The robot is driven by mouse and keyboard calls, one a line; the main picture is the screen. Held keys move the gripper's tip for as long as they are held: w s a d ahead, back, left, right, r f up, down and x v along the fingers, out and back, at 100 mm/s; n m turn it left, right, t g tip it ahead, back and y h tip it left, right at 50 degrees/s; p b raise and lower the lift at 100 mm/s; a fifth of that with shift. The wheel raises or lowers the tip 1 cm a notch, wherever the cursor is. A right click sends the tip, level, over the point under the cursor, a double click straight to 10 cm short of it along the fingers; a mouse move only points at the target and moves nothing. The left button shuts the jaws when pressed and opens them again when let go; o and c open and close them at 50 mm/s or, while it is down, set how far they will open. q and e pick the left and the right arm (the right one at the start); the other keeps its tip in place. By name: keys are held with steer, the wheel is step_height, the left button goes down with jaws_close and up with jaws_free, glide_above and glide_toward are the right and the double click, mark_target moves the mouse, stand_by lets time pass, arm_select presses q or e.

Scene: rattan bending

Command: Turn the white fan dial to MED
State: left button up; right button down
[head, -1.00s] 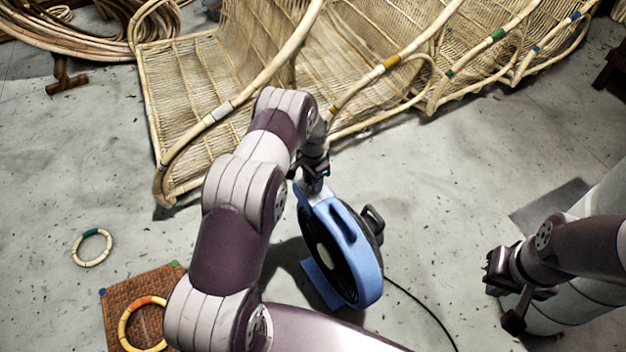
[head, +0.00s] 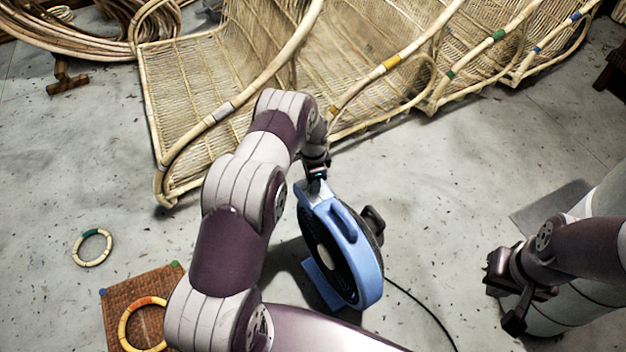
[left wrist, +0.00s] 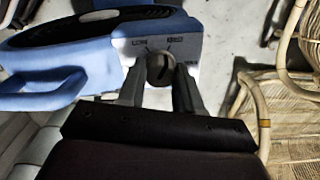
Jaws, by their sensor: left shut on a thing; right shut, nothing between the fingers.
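A blue fan (head: 352,250) with a dark grille stands on the floor, tilted in the picture. Small printed labels sit around the dial; one looks like LOW, the others are too blurred to read surely. I cannot tell which label the dial points to. My left gripper (left wrist: 160,88) is shut on the dial, one finger on each side. In the head view it is at the fan's top (head: 317,184). My right gripper (head: 499,290) is shut and empty, away from the fan.
A large rattan frame (head: 200,110) fills the floor behind the fan. A black cord (head: 425,308) runs from the fan to the lower right.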

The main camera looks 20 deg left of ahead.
arm_select(q)
steer(key=o, duration=1)
steer(key=shift+o, duration=0.2)
step_height(320, 180, up, 13)
steer(key=p, duration=0.3)
steer(key=shift+f, duration=0.15)
